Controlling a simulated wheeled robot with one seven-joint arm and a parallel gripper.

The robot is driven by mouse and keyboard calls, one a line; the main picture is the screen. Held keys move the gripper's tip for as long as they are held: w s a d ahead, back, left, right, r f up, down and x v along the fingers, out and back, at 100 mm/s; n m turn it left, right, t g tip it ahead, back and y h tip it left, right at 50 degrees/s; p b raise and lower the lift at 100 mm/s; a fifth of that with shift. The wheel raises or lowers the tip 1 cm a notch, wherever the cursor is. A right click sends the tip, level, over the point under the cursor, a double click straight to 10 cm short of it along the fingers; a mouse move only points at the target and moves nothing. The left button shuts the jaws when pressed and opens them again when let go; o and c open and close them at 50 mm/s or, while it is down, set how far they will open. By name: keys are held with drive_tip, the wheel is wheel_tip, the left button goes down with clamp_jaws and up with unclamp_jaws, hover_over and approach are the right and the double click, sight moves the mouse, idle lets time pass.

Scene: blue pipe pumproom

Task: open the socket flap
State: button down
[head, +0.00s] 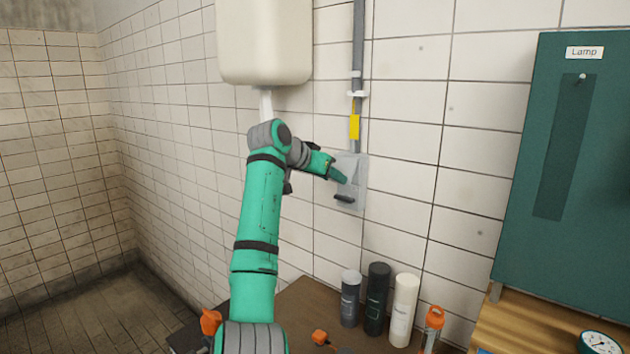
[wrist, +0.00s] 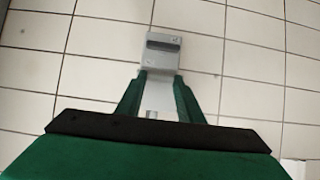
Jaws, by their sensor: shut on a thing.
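The grey wall socket (head: 358,185) is on the tiled wall in the head view, below a grey conduit. A dark lip (head: 344,198) shows near its lower end. My gripper (head: 339,175) is at the socket's left side and covers part of it. In the wrist view my gripper (wrist: 160,88) has one finger on each side of a pale grey piece, the socket flap (wrist: 158,98), and is shut on it. The socket body (wrist: 164,52) with a dark slot shows beyond the fingertips. How far the flap is tilted I cannot tell.
A yellow tag (head: 354,127) hangs on the conduit (head: 358,60) above the socket. A cream tank (head: 264,40) is at upper left. Below stand several bottles, including a dark one (head: 377,300), on a brown table (head: 300,300). A green Lamp cabinet (head: 570,170) is at right.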

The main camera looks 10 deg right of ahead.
drive_tip(key=r, duration=0.4)
drive_tip(key=shift+s+a+r, duration=0.35)
drive_tip(key=shift+a, duration=0.05)
drive_tip(key=c, duration=2.5)
unclamp_jaws()
drive_tip(key=shift+d+r, duration=0.1)
drive_tip(key=shift+r, duration=0.8)
drive_tip(key=o, duration=1.3)
drive_tip(key=shift+w+f, duration=0.1)
drive_tip(key=shift+f, duration=0.15)
drive_tip(key=v, duration=1)
drive_tip(key=shift+s+a, duration=0.25)
drive_tip(key=shift+a, duration=0.1)
drive_tip(key=shift+r, duration=0.1)
drive_tip(key=shift+c, duration=0.7)
